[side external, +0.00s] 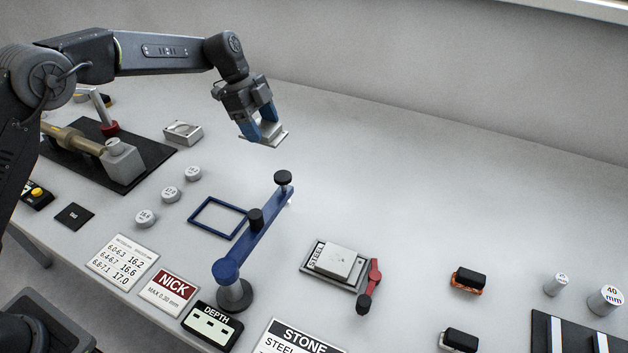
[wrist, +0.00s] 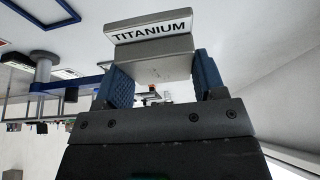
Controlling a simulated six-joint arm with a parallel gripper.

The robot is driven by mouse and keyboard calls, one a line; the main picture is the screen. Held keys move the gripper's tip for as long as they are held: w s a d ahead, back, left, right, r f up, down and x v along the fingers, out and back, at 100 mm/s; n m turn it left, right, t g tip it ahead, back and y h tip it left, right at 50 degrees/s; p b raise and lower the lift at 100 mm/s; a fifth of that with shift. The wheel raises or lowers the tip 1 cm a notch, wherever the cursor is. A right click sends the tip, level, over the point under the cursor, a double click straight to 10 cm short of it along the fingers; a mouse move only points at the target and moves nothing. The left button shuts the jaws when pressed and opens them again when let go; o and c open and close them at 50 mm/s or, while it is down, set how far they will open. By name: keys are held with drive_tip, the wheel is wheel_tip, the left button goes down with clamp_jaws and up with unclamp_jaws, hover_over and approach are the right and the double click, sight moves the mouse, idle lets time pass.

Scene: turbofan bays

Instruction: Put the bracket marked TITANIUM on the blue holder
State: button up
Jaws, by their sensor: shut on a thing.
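My gripper (side external: 260,130) is shut on a pale metal bracket (side external: 279,138) and holds it in the air above the back of the bench. In the wrist view the bracket (wrist: 152,62) sits between the two blue fingers, and its white label reads TITANIUM. A blue square frame (side external: 192,216) lies flat on the bench, empty inside, below and to the left of my gripper. It also shows in the wrist view (wrist: 72,17) at the top left. I cannot tell for certain whether this frame is the blue holder.
A blue bar (side external: 253,240) with black knobs stands on a post (side external: 234,294) right beside the frame. A plate marked STEEL (side external: 338,262) with a red lever (side external: 374,279) lies to its right. Round weights (side external: 170,194) stand left of the frame. The back right bench is clear.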

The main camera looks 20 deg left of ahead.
hover_over(318, 182)
drive_tip(key=a, duration=0.1)
wheel_tip(318, 182, down, 7)
drive_tip(key=shift+s+a, duration=0.1)
wheel_tip(318, 182, down, 2)
drive_tip(key=shift+f, duration=0.75)
drive_tip(key=shift+f, duration=0.2)
drive_tip(key=o, duration=1.2)
